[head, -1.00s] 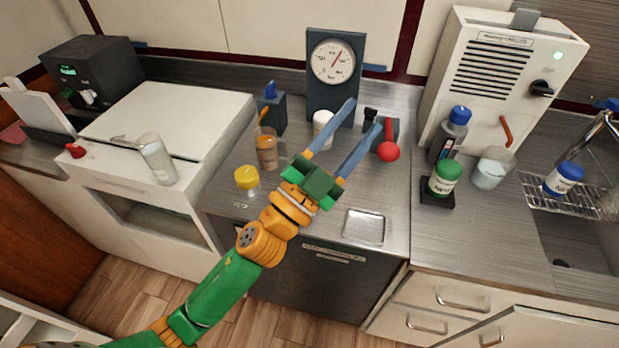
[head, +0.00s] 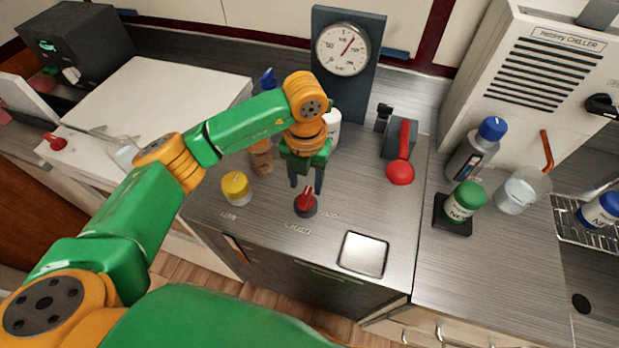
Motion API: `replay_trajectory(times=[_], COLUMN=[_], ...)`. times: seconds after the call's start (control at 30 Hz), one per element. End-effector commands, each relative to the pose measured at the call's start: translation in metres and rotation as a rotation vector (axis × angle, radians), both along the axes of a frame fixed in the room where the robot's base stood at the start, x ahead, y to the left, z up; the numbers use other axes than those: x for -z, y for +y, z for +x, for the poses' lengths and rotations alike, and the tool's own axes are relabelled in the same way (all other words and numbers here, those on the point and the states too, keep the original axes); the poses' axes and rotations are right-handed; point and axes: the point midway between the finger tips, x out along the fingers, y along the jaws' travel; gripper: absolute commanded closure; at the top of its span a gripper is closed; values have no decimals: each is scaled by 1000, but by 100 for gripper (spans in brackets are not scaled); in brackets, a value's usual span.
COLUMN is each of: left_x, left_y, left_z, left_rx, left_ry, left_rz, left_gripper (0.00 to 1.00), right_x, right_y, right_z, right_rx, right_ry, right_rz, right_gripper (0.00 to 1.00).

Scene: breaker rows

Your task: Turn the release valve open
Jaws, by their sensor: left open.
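My left gripper (head: 306,184) points down with its two grey-blue fingers apart and nothing between them. It is just above and behind a small red knob (head: 306,203) on a dark round base on the steel counter; I cannot tell whether they touch. A red lever with a round end (head: 400,172) sits on a grey block to the right, clear of the gripper. A blue handle (head: 268,78) shows behind my left arm, its body mostly hidden. The counter labels are too small to read, so I cannot tell which is the release valve. My right gripper is not in view.
A gauge (head: 344,48) stands on a dark panel at the back. A yellow-capped jar (head: 236,187), an amber container (head: 261,158) and a white cup (head: 333,130) are near the gripper. A square tray (head: 363,254) lies at the front. Bottles and a chiller (head: 545,85) are right.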

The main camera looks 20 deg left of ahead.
Motion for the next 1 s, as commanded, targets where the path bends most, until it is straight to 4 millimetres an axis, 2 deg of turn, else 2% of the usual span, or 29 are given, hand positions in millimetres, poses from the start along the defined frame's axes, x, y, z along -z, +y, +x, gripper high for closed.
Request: replay_trajectory(times=[0.03, 0.2, 0.47, 0.67, 1.0], left_x=[6, 32, 37, 37, 38], left_y=[0, 0, -1, -1, -1], left_z=[-1, -1, -1, -1, 0], left_rx=[-1, 2, 5, 5, 21], left_ry=[5, 2, 0, 0, 0], left_rz=[0, -2, -5, -5, -5], left_gripper=[50, 50, 50, 100, 100], right_x=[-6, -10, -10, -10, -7], right_y=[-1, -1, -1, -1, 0], right_z=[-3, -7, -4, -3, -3], right_rx=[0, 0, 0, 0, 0], right_ry=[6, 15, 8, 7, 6], right_rz=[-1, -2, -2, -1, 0], right_gripper=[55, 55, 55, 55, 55])
